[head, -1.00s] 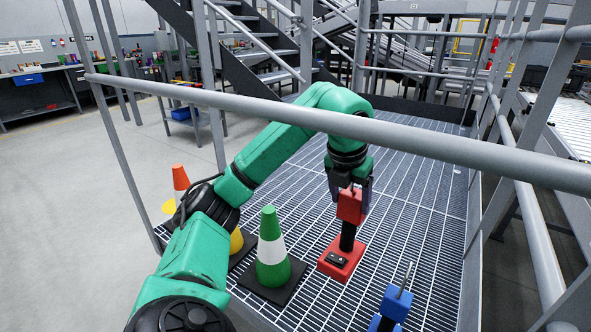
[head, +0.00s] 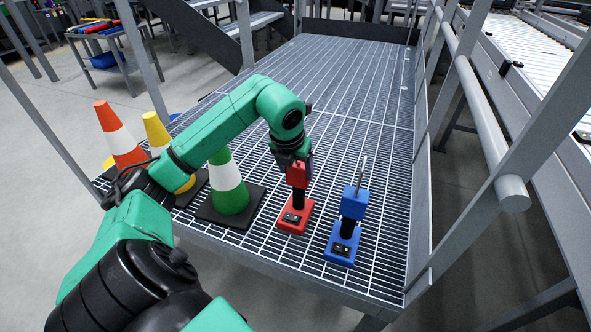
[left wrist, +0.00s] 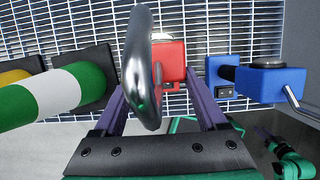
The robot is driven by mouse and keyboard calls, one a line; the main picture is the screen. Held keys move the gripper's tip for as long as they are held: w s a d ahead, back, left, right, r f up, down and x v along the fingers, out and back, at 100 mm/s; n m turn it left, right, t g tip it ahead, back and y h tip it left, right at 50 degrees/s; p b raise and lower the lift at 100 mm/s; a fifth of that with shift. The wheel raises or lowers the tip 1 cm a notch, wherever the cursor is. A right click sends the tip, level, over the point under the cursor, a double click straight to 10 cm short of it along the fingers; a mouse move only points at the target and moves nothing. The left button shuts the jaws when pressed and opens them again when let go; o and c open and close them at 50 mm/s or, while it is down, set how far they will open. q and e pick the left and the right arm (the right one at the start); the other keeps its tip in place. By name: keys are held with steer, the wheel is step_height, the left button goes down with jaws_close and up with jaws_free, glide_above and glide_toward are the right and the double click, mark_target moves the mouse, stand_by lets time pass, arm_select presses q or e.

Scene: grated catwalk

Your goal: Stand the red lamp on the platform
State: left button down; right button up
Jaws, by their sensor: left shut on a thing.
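The red lamp (head: 295,217) is upright on or just above the grated platform (head: 340,85), with a red square base, black stem and red head. I cannot tell whether its base touches the grating. My left gripper (head: 292,160) is above it, pointing down and shut on its upper part. In the left wrist view the red lamp (left wrist: 167,57) shows between the two purple fingers (left wrist: 163,100), with a large silver hook in front hiding part of it.
A blue lamp (head: 353,205) stands close to the right of the red one. A green and white cone (head: 229,188) stands to the left, then a yellow cone (head: 158,135) and an orange cone (head: 117,135). The grating behind is clear.

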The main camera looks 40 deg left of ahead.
arm_select(q)
steer(key=shift+f, duration=0.3)
arm_select(e)
steer(key=shift+w+a+r, duration=0.1)
steer(key=shift+r, duration=0.1)
arm_select(q)
steer(key=shift+f, duration=0.1)
jaws_free()
arm_select(e)
steer(key=shift+w+r, duration=0.1)
steer(key=shift+r, duration=0.05)
steer(key=shift+r, duration=0.1)
arm_select(q)
steer(key=p+v, duration=0.2)
steer(key=v, duration=1)
arm_select(e)
steer(key=s+f, duration=0.2)
steer(key=s+d+f, duration=0.1)
steer(key=f, duration=0.1)
steer(key=shift+s+d+f, duration=0.15)
steer(key=shift+s+f, duration=0.05)
steer(key=shift+s, duration=0.15)
